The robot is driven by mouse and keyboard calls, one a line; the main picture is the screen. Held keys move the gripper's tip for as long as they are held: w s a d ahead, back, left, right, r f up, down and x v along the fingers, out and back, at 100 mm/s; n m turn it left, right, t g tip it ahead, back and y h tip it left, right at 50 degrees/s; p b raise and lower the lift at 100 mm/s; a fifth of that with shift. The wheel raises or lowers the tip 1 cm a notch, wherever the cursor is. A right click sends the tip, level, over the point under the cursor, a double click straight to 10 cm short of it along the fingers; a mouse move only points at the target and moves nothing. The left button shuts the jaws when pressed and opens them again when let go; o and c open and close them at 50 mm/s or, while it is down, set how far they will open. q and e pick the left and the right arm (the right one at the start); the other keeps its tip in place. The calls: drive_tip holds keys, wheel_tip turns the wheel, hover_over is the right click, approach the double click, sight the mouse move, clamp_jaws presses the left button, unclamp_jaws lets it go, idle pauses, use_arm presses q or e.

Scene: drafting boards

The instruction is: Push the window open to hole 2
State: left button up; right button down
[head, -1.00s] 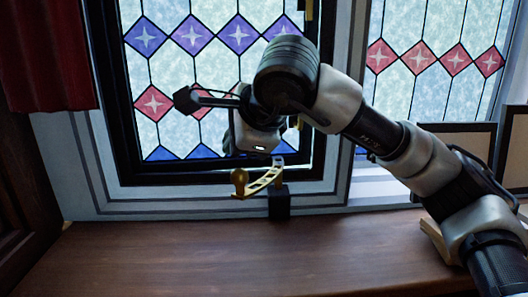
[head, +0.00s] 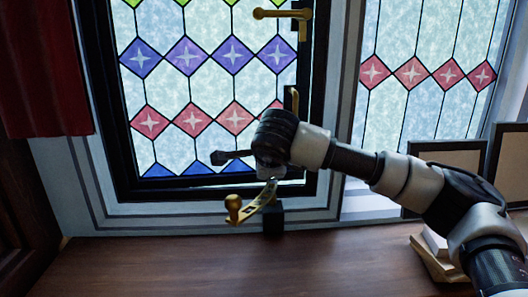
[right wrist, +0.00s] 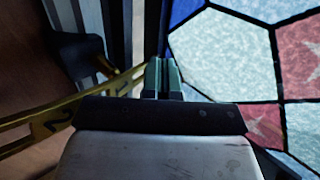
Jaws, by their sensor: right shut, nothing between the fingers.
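The stained-glass window (head: 190,85) has a dark frame and stands over the sill in the head view. A brass stay (head: 262,200) with holes and a round knob lies at its lower edge, by a black block (head: 273,218). My right gripper (head: 220,157) is shut and empty, in front of the lower panes, above the stay. In the right wrist view its fingertips (right wrist: 162,72) are together near the window's dark frame edge. The stay (right wrist: 85,108), with a "2" marked on it, runs to the left of the fingers. Contact with the frame is unclear. My left gripper is out of view.
A brass handle (head: 288,14) is on the window's upper right. A red curtain (head: 40,70) hangs at left. The wooden sill (head: 190,265) is mostly clear. Framed panels (head: 450,155) and a small stack (head: 435,255) are at right.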

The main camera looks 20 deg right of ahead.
drive_tip(key=shift+w+d+r, duration=0.1)
drive_tip(key=shift+w, duration=0.7)
